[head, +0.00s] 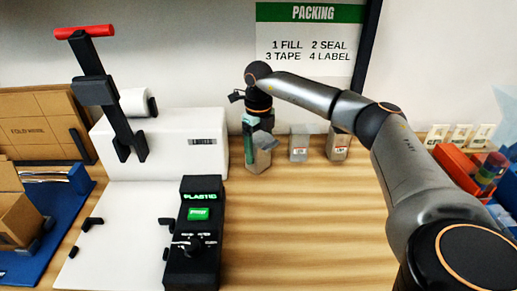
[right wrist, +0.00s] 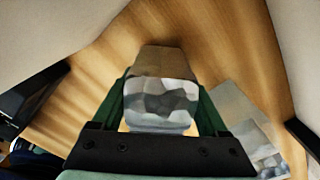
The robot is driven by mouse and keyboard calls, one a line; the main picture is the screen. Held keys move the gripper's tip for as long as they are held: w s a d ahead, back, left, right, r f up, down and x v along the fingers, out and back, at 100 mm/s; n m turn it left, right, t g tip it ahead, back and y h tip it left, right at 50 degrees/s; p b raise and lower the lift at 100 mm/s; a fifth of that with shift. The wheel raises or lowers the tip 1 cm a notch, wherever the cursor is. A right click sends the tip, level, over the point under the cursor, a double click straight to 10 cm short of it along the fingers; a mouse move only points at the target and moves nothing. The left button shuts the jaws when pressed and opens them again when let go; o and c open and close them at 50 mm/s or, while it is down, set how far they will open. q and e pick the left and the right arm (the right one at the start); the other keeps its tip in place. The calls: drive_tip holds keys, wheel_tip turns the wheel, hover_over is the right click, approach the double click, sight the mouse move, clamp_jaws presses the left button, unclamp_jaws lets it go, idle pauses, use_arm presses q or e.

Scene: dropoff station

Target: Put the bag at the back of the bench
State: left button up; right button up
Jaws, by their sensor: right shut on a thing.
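My right gripper (head: 258,133) is shut on a clear greyish bag (head: 259,160) at the back of the wooden bench (head: 300,215), just right of the white sealing machine. The bag hangs upright below the fingers. I cannot tell whether its bottom touches the bench. In the right wrist view the same bag (right wrist: 160,104) sits between the green fingers of my right gripper (right wrist: 160,110), its filling in grey and white patches. Two similar labelled bags, a middle one (head: 299,146) and a right one (head: 338,147), stand to the right along the back. My left gripper is not in view.
The white sealing machine (head: 180,150) has a black lever with a red handle (head: 84,32). A black control box (head: 193,240) stands in front. Cardboard boxes (head: 35,120) are at left, red bins (head: 455,160) at right. The bench middle is clear.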

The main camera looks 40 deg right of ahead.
drive_tip(key=o, duration=1.2)
drive_tip(key=shift+f, duration=0.1)
drive_tip(key=shift+o, duration=0.2)
wheel_tip(320, 180, up, 12)
drive_tip(key=shift+r+p, duration=0.2)
drive_tip(key=shift+p, duration=0.2)
drive_tip(key=shift+f, duration=0.1)
